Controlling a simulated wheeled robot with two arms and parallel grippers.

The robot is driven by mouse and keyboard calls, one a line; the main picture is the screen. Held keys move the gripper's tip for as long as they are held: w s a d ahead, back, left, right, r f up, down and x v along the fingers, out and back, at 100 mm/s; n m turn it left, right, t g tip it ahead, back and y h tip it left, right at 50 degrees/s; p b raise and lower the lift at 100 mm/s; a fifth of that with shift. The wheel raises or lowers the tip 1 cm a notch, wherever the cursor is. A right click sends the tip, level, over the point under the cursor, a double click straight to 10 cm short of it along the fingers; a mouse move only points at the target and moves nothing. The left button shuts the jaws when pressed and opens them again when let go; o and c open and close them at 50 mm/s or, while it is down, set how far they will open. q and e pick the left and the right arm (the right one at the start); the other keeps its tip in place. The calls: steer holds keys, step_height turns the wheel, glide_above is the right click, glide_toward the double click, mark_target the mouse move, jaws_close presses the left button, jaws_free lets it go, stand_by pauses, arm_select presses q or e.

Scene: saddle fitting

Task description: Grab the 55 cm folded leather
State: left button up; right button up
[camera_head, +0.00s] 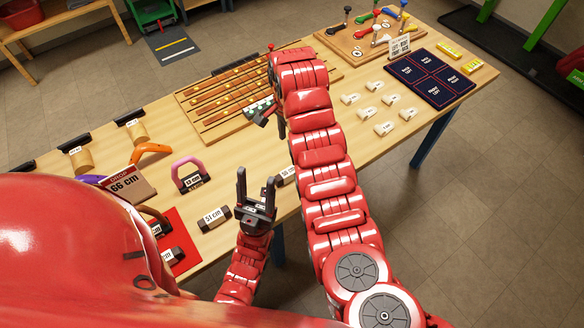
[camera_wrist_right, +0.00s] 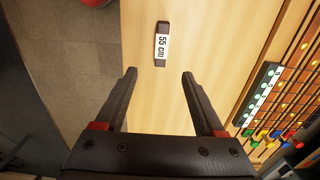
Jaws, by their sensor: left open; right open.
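The 55 cm folded leather (camera_wrist_right: 162,42) is a small dark strip with a white label lying on the wooden table. In the right wrist view it lies ahead of my right gripper (camera_wrist_right: 159,75), near the line between its fingers and apart from them. The right gripper is open and empty; in the head view my right arm largely hides it. In the head view the leather (camera_head: 288,174) lies close beside my right arm, partly covered. My left gripper (camera_head: 256,178) is open and empty, just left of that leather, near the table's front edge.
A 51 cm leather (camera_head: 213,218) lies left of my left gripper. A 66 cm sign (camera_head: 128,183), a pink arch (camera_head: 188,172) and a red mat (camera_head: 184,243) are further left. A slatted board (camera_head: 215,105) lies behind. White tags and a dark mat (camera_head: 432,78) are at right.

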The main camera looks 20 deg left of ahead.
steer(key=b, duration=0.6)
glide_above(289, 171)
step_height(289, 171, down, 10)
steer(key=shift+d+r, duration=0.15)
steer(key=shift+r, duration=0.1)
steer(key=shift+f+p, duration=0.55)
steer(key=shift+p, duration=0.25)
steer(key=shift+s+f, duration=0.1)
steer(key=shift+f, duration=0.1)
steer(key=shift+f+p, duration=0.35)
steer(key=shift+p, duration=0.2)
steer(key=f, duration=0.1)
steer(key=f+p, duration=0.1)
steer(key=f, duration=0.1)
steer(key=shift+a, duration=0.2)
steer(key=shift+f, duration=0.85)
steer(key=shift+c, duration=0.3)
jaws_close()
